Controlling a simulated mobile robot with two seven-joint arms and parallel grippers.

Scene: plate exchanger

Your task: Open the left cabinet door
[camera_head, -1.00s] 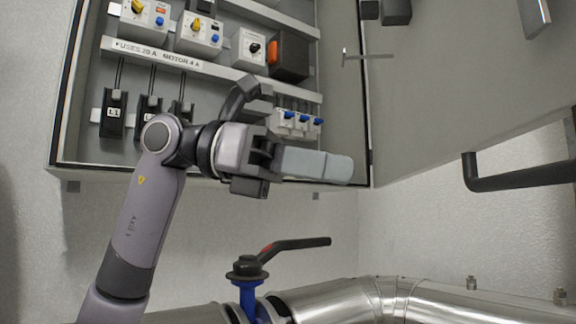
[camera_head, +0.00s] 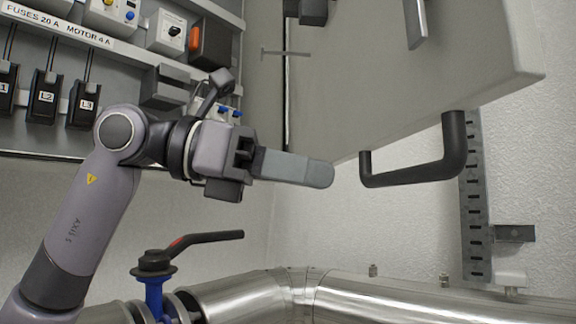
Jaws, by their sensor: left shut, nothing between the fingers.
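The cabinet (camera_head: 265,100) stands open at the upper left, with its inside facing me. A wide grey door (camera_head: 380,75) stands swung out from the cabinet's right side, its inner face in view. A black bar handle (camera_head: 415,178) shows below the door's lower edge. My left gripper (camera_head: 325,175) is shut and empty. Its fingers point right, in front of the cabinet's lower right corner, and in the picture their tips lie just left of the handle. I cannot tell the depth gap between them. My right gripper is not in view.
Inside the cabinet are fuses (camera_head: 45,95), switches (camera_head: 168,33) and a label strip (camera_head: 58,25). Below stand a blue valve with a black lever (camera_head: 205,238) and shiny pipes (camera_head: 400,300). A slotted rail (camera_head: 473,200) runs down the right wall.

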